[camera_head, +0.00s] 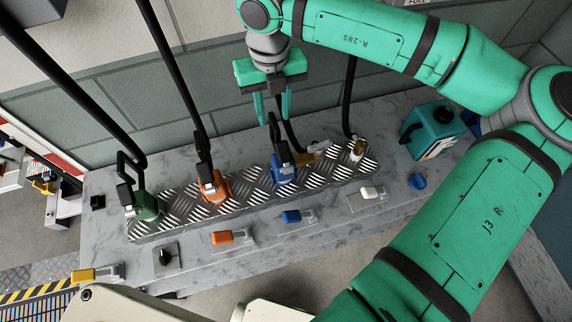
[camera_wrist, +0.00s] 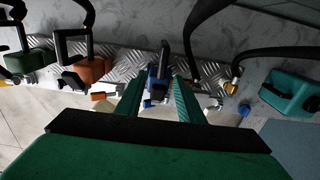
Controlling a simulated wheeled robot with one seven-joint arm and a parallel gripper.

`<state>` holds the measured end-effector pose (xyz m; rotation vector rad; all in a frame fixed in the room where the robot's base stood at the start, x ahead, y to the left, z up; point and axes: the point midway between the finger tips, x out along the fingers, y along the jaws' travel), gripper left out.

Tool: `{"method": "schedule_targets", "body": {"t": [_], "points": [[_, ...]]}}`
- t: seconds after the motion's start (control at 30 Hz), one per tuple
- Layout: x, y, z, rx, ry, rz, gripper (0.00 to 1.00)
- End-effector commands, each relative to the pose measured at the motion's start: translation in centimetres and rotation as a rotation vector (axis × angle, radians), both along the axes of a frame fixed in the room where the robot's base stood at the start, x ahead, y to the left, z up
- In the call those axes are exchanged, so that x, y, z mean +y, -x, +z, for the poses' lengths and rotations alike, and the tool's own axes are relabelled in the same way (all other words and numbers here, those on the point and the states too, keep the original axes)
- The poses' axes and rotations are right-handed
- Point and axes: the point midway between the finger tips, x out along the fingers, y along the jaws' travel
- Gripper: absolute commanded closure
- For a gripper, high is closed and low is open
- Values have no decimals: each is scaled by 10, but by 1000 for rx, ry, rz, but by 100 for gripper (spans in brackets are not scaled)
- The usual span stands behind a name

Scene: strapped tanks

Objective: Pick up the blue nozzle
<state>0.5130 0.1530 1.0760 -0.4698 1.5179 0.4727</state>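The blue nozzle (camera_head: 284,166) stands upright with its black handle up, in the diamond-plate strip on the grey counter. My gripper (camera_head: 273,112) is open, with its fingers pointing down. The tip of the black handle shows between or just below the fingertips. In the wrist view the blue nozzle (camera_wrist: 155,84) appears between my two green fingers (camera_wrist: 157,92), a little beyond them. I cannot tell whether either finger touches it. The nozzle's lower end is hidden in its holder.
An orange nozzle (camera_head: 212,186) and a green nozzle (camera_head: 145,205) stand to the left. A white nozzle with a brass part (camera_head: 357,149) is to the right. Black hoses hang close around my gripper. A teal canister (camera_head: 433,130) stands at the counter's right end.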

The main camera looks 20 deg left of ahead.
Motion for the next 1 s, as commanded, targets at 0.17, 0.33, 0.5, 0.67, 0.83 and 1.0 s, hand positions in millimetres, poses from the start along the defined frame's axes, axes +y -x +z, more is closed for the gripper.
{"method": "schedule_targets", "body": {"t": [0.17,0.33,0.5,0.67,0.83,1.0], "points": [[-2,1,-25,2,4,-2,66],[-2,0,-46,1,3,-2,66],[-2,1,-56,1,2,-2,66],[-5,4,-74,3,1,-2,66],[-7,4,-96,2,2,-1,66],[-7,4,-105,0,1,-1,66]]}}
